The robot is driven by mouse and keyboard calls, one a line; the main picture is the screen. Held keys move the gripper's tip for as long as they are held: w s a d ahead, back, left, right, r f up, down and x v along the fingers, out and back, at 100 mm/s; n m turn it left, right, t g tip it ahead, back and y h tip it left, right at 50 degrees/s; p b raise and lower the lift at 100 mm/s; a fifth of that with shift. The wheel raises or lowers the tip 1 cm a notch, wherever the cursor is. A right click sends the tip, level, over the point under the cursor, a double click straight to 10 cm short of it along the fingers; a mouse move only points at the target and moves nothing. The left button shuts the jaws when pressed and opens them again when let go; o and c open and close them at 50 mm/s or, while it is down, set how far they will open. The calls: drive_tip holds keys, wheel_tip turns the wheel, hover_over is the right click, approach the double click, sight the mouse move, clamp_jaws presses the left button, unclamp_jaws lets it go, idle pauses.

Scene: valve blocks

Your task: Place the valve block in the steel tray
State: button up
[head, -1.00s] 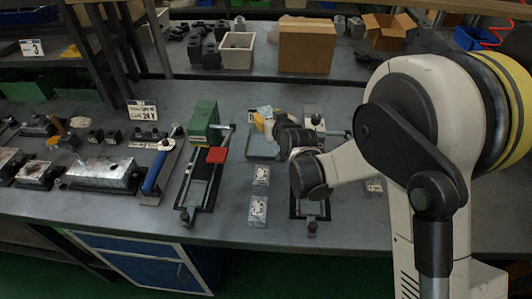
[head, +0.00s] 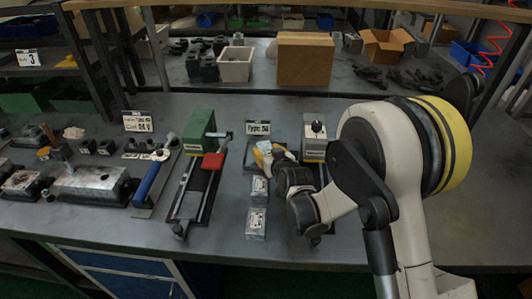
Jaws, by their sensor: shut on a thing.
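I cannot clearly make out the steel tray in the current view. My wrist covers part of the bench to the right of the blocks.
A green-headed fixture with a red piece (head: 213,161) stands left of the blocks. A blue-handled tool (head: 153,178) and a long metal box (head: 90,186) lie farther left. The bench right of my arm looks clear.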

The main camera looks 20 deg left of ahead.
drive_tip(key=shift+f, duration=0.1)
drive_tip(key=o, duration=1.4)
drive_tip(key=shift+c, duration=0.2)
drive_tip(key=shift+s+d+r, duration=0.1)
drive_tip(key=shift+r, duration=0.1)
drive_tip(key=p+v, duration=0.2)
drive_tip(key=v, duration=0.9)
drive_tip(key=shift+s+d+r, duration=0.15)
drive_tip(key=shift+s+d, duration=0.05)
drive_tip(key=shift+s, duration=0.1)
